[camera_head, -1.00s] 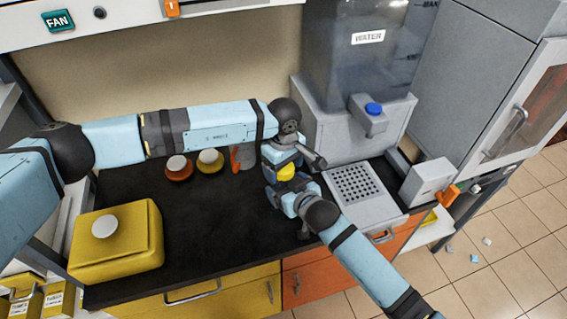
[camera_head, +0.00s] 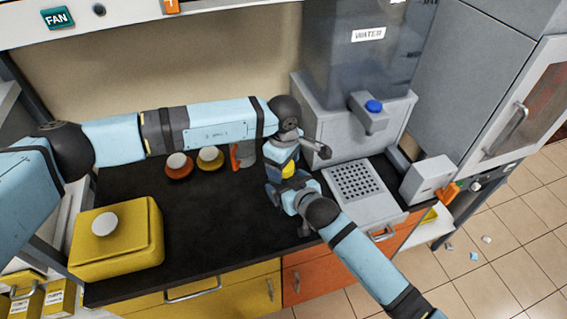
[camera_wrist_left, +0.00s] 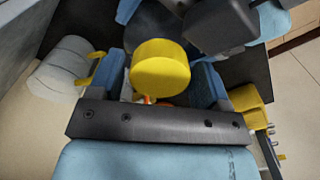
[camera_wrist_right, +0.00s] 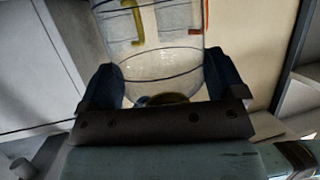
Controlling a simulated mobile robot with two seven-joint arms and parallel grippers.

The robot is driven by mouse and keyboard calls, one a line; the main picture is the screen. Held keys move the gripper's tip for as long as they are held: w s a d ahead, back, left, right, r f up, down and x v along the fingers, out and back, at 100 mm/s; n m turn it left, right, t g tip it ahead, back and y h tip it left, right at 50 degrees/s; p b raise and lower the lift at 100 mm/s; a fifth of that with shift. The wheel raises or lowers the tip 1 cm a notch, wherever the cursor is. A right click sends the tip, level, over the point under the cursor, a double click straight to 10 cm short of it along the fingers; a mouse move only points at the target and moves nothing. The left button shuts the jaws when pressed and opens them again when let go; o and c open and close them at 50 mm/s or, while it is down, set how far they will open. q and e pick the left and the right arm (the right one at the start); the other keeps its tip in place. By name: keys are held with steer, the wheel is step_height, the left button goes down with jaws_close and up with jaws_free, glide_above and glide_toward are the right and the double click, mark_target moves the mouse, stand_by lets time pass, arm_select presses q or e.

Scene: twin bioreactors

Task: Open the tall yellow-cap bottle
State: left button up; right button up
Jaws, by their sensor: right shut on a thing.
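The yellow cap (camera_head: 289,171) shows between my grippers in the head view, near the counter's right part. In the left wrist view the yellow cap (camera_wrist_left: 160,68) sits between the two blue fingers of my left gripper (camera_wrist_left: 160,82), which look apart beside it; firm contact does not show. My right gripper (camera_head: 286,191) comes in from the lower right and is shut on the clear bottle. In the right wrist view the clear bottle (camera_wrist_right: 160,66), with yellow and red markings, stands between the blue fingers. In the head view my grippers hide most of the bottle.
Orange (camera_head: 178,167) and yellow (camera_head: 209,159) round vessels with white tops stand behind my left arm. A yellow box (camera_head: 120,250) is at the front left. The water dispenser (camera_head: 340,115) and perforated tray (camera_head: 360,182) stand close at right. The middle of the black counter is clear.

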arm_select(q)
steer(key=shift+o, duration=0.5)
steer(key=shift+r, duration=2.25)
arm_select(e)
steer(key=o, duration=1.4)
steer(key=shift+o, duration=0.2)
steer(key=shift+s, duration=0.1)
